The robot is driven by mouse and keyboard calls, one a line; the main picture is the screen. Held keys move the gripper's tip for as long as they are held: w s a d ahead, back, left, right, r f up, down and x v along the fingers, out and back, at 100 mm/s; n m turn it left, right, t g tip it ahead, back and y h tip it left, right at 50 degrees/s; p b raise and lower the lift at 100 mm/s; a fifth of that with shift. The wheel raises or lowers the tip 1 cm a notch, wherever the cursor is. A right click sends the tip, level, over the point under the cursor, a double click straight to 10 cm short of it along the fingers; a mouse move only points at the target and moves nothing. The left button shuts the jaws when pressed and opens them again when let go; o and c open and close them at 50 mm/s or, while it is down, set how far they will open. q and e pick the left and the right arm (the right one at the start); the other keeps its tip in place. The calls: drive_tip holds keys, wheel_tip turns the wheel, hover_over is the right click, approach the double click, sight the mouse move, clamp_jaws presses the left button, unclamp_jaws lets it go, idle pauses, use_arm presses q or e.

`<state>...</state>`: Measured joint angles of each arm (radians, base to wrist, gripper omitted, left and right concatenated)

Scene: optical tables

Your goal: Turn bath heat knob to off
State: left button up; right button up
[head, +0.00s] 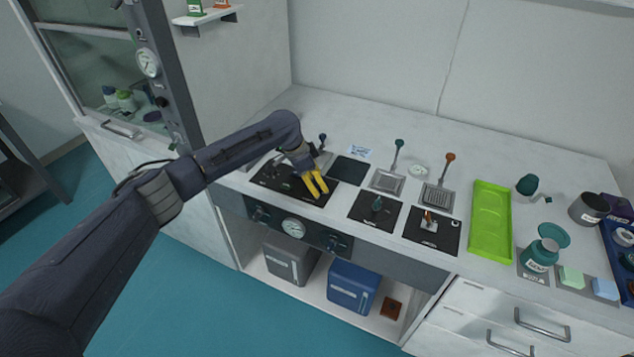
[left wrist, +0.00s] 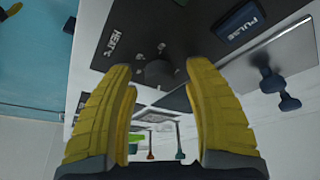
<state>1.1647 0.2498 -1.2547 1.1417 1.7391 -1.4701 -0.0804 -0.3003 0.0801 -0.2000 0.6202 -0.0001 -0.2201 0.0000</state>
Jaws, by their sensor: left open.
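My left gripper (head: 314,184) is open, its two yellow fingers over the right part of a black panel (head: 262,183) at the left end of the counter. In the left wrist view the fingers (left wrist: 165,100) stand apart on either side of a dark round knob (left wrist: 159,74). The knob sits on the black panel next to the label "HEAT °C" (left wrist: 116,44). I cannot tell whether the fingers touch it or exactly where it points. In the head view the gripper hides this knob. My right gripper is in neither view.
A dark block marked "PULSE" (left wrist: 246,22) and a dark blue handle (left wrist: 277,88) are close to the fingers. The front panel has a gauge (head: 293,227). Black panels with a teal knob (head: 377,205) and an orange switch (head: 429,218), then a green tray (head: 490,222), lie to the right.

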use_arm(q)
drive_tip(key=shift+d+f, duration=0.1)
drive_tip(key=shift+f, duration=0.1)
clamp_jaws()
idle(0.4)
